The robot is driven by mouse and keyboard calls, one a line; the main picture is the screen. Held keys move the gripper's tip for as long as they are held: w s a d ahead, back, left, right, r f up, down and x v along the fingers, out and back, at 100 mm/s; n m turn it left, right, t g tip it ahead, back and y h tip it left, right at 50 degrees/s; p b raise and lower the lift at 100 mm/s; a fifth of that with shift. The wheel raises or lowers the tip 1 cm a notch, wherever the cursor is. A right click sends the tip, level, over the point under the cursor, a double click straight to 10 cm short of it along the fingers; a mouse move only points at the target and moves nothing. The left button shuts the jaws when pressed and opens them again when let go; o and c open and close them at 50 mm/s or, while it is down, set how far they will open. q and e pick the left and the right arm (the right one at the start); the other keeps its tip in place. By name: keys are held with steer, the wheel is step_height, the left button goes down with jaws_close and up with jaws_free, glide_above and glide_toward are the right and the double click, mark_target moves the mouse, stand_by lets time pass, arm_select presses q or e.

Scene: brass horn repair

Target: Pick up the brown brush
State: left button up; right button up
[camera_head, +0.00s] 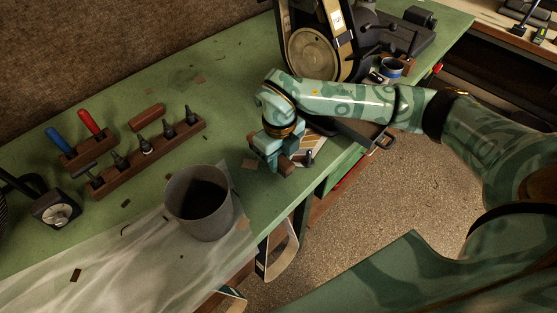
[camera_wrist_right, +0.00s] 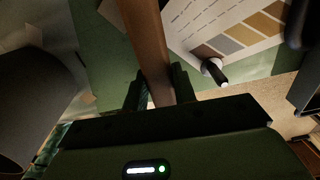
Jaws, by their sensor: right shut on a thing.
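My right gripper (camera_head: 282,161) is low over the bench near its front edge and shut on a brown bar-shaped thing, which I take to be the brown brush (camera_head: 286,168). In the right wrist view, the brush (camera_wrist_right: 146,38) runs up from between the two fingers (camera_wrist_right: 159,88) of the gripper as a long brown length. The far end of the brush is cut off there, and I see no bristles. I cannot tell whether it touches the bench. My left gripper is not in view.
A grey bin (camera_head: 201,214) stands left of my right gripper. A swatch card (camera_wrist_right: 232,32) and a small dark, white-ended thing (camera_wrist_right: 215,72) lie beside the brush.

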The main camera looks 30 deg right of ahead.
steer(key=s+d+r+p, duration=0.2)
steer(key=s+d+r, duration=0.6)
steer(key=s+r, duration=0.3)
steer(key=w+a+r+n, duration=0.1)
steer(key=a+n, duration=0.3)
steer(key=n, duration=1.2)
steer(key=w+a+r+n, duration=0.1)
steer(key=a+n, duration=0.3)
steer(key=n, duration=1.2)
steer(key=shift+w+r+n, duration=0.3)
steer(key=shift+r+n, duration=0.1)
steer(key=shift+r, duration=0.05)
